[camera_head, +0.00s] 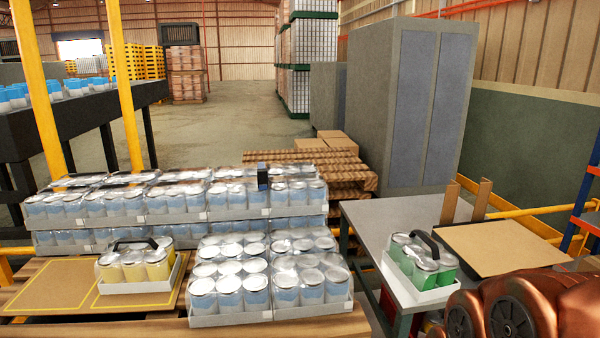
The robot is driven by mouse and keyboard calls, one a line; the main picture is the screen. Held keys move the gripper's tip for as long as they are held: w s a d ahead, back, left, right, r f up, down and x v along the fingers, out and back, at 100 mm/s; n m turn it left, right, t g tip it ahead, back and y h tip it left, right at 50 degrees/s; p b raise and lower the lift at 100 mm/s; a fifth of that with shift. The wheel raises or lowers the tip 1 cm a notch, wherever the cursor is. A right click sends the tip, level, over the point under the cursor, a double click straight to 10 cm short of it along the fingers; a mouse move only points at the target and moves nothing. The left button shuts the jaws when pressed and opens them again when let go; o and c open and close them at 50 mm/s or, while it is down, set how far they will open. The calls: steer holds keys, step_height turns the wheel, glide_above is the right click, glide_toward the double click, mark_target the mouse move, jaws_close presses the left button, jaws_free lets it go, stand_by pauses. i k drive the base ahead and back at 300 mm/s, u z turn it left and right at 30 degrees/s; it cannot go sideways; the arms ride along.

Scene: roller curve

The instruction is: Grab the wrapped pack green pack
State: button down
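The green pack (424,262) is a wrapped group of several green cans with silver tops and a black carry handle arched over it. It stands upright in a shallow white tray (411,287) on a grey table (375,222) at the right.
A yellow pack (134,266) with a black handle stands at the left in a white tray. Blue can trays (270,283) fill the middle pallet. A brown board (505,246) and two upright brown posts (480,199) stand close right of the green pack. A grey cabinet (410,110) rises behind.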

mark_target(422, 264)
steer(key=u, duration=3.75)
steer(key=k, duration=2.65)
steer(key=z, duration=0.55)
